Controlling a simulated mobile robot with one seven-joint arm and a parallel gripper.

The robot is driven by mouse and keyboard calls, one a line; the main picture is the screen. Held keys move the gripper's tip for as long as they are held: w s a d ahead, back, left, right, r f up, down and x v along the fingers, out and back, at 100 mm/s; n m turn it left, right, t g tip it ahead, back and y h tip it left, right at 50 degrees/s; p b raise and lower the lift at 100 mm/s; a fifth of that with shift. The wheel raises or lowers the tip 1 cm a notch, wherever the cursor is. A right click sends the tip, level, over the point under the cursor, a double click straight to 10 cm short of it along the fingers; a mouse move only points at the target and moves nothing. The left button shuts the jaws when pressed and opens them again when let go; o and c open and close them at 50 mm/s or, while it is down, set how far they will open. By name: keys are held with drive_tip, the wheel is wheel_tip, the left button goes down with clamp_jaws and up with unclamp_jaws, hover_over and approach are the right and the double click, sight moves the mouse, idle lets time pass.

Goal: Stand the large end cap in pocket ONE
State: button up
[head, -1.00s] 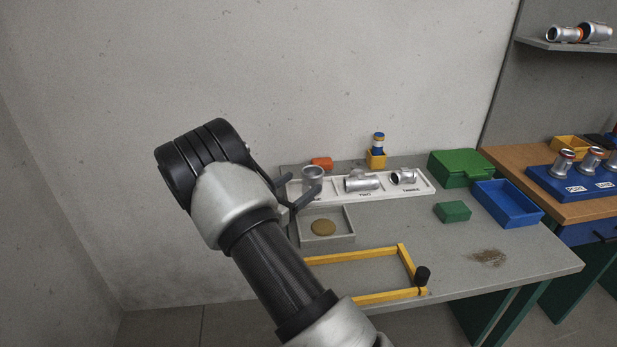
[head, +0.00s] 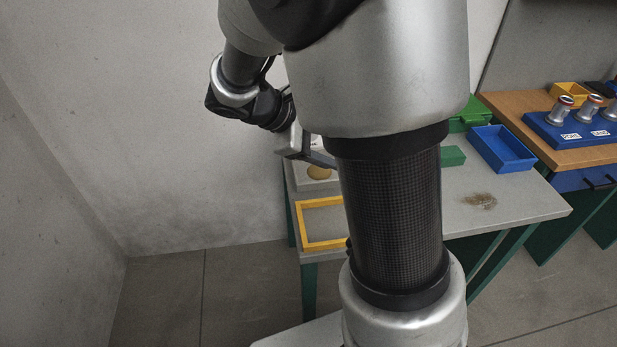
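My gripper (head: 318,158) is behind my large upper arm link, near the back left of the grey table. Its pale body and part of one dark finger show; the fingertips are hidden, so I cannot see whether it is open or what is between the fingers. The large end cap is not visible now.
A grey tray (head: 299,183) holds a tan disc (head: 319,172). A yellow frame (head: 301,230) lies at the table's front left. A blue stand (head: 571,139) holds silver castings.

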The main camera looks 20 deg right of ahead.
drive_tip(key=s+a+r+m+t+y, duration=0.2)
drive_tip(key=s+a+r+m+y, duration=0.2)
drive_tip(key=s, duration=0.4)
drive_tip(key=s+a+r+m+t+y, duration=0.2)
drive_tip(key=s+a+r+m+y, duration=0.1)
drive_tip(key=s+a+m+y, duration=0.2)
drive_tip(key=s+a+m, duration=0.2)
drive_tip(key=s+a, duration=0.1)
drive_tip(key=shift+s+r+y, duration=0.3)
drive_tip(key=shift+r+y, duration=0.1)
